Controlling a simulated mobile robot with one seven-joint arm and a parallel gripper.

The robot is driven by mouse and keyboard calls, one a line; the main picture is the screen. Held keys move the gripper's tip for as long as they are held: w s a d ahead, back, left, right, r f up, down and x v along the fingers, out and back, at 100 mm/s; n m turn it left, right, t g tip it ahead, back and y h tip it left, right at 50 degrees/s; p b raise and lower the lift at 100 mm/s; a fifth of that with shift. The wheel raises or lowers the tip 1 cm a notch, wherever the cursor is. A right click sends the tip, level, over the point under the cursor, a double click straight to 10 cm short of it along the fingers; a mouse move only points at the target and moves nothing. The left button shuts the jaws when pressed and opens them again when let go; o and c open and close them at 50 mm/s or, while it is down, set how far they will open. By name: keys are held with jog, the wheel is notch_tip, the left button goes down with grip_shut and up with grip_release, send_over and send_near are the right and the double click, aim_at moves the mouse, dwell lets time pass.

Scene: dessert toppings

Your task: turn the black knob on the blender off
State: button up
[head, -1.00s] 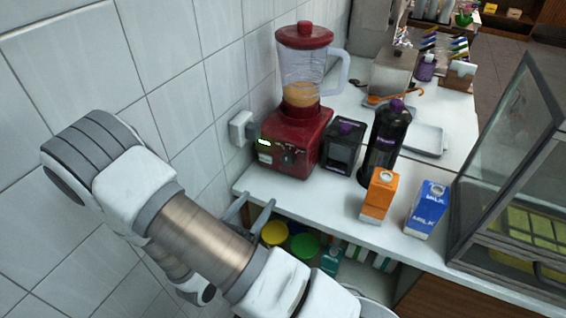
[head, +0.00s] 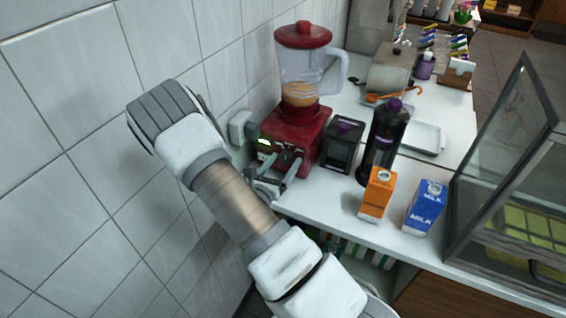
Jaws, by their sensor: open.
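The red blender (head: 303,128) stands at the left end of the white counter, against the tiled wall. Its clear jug (head: 302,82) holds an orange-yellow mix under a red lid. A green light (head: 264,142) glows on its front. The black knob (head: 287,158) is on the front face, partly hidden by my gripper. My gripper (head: 281,167) is open right at the blender's front, its two fingers on either side of the knob area. I cannot tell whether they touch the knob.
A small black box (head: 343,145) and a dark bottle (head: 386,140) with a purple cap stand right of the blender. An orange carton (head: 377,195) and a blue milk carton (head: 425,207) stand near the front edge. A glass case (head: 505,165) is at the right.

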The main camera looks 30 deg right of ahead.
grip_shut()
dwell(0.4)
jog(key=n+p, duration=0.2)
jog(key=n, duration=0.1)
jog(key=shift+a+r, duration=0.1)
jog(key=shift+n+p, duration=1.05)
jog(key=shift+n, duration=1.45)
jog(key=shift+f, duration=0.2)
grip_release()
